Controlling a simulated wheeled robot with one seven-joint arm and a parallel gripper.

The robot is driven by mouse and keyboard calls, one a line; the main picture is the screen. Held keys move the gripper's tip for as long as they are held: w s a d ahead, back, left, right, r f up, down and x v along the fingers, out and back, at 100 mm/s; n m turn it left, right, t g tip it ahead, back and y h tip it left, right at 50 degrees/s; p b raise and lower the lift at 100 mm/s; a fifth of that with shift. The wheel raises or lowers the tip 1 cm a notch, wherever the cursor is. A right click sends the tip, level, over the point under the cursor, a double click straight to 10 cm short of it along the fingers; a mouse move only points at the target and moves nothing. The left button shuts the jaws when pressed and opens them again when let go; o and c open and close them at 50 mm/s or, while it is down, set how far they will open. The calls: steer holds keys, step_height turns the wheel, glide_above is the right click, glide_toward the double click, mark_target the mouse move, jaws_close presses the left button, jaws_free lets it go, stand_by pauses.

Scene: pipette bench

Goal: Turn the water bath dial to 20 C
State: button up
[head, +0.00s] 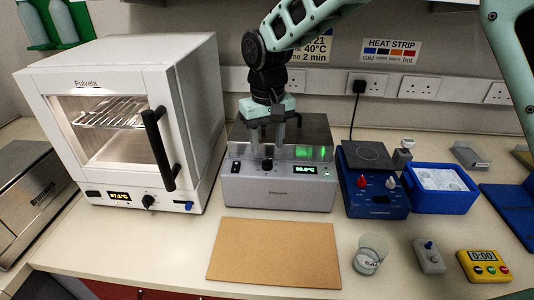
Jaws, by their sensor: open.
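The water bath (285,195) is a grey box with a dark, partly see-through upper part and a green glow inside. Its front panel has a small black dial (267,165) and a lit green display (305,170); the digits are too small to read surely. My gripper (266,147) points down over the bath, its two grey fingers apart and empty. The fingertips are close above the dial in the picture. I cannot tell whether they touch it or how far in front of or behind it they are.
A white oven (191,125) with a black handle stands close on the left. A blue hotplate (375,200) and a blue ice tub (440,200) stand on the right. A brown board (275,252) lies in front. A jar (370,256), a small grey box (429,258) and a yellow timer (483,267) sit front right.

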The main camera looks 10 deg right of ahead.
mark_target(268, 160)
steer(key=shift+f+p, duration=0.35)
steer(key=shift+f, duration=2.2)
steer(key=c, duration=1)
